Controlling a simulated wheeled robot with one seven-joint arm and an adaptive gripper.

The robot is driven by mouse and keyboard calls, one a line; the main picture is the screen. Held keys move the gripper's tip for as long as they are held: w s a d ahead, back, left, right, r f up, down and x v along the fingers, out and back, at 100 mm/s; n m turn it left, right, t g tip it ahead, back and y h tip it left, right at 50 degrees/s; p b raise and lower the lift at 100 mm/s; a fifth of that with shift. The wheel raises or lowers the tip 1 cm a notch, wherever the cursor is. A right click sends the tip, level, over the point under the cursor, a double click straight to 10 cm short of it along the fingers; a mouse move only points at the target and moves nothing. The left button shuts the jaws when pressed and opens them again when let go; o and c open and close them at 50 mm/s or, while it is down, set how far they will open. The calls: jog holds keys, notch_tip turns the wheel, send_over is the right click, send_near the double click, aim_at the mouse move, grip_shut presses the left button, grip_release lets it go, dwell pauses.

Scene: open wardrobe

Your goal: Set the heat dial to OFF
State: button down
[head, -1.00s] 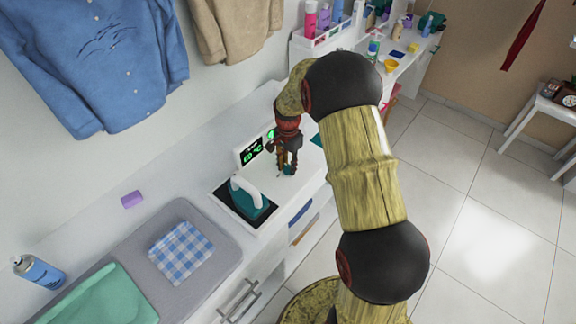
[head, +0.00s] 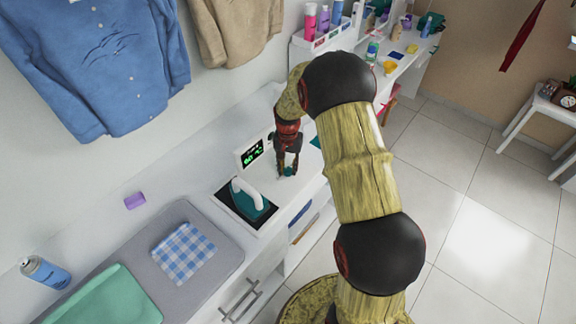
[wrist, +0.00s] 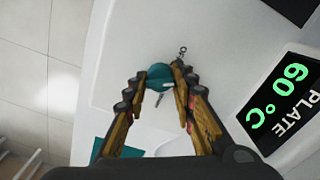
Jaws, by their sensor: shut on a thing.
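The heat dial (wrist: 160,77) is a round teal knob on the white panel. In the wrist view it sits between the tips of my gripper (wrist: 161,79), which is shut on it. A pale pointer line shows beside it, and a small dark mark is on the panel just beyond. The fingers partly cover the dial's sides, so I cannot read its setting. The display (wrist: 285,98) reads 60 °C with the word PLATE. In the head view my gripper (head: 288,171) points down at the panel, right of the display (head: 252,154).
A teal iron with a white handle (head: 249,196) stands on a dark plate left of my gripper. Bottles stand on the shelf behind. Open floor is at right.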

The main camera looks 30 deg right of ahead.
aim_at(288, 168)
jog(key=n+p, duration=0.1)
jog(key=n, duration=0.3)
jog(key=shift+w+r, duration=0.1)
jog(key=shift+n+p, duration=0.65)
jog(key=shift+n, duration=1.45)
jog(key=c, duration=1.5)
grip_release()
jog(key=shift+o, duration=0.2)
notch_tip(288, 168, up, 12)
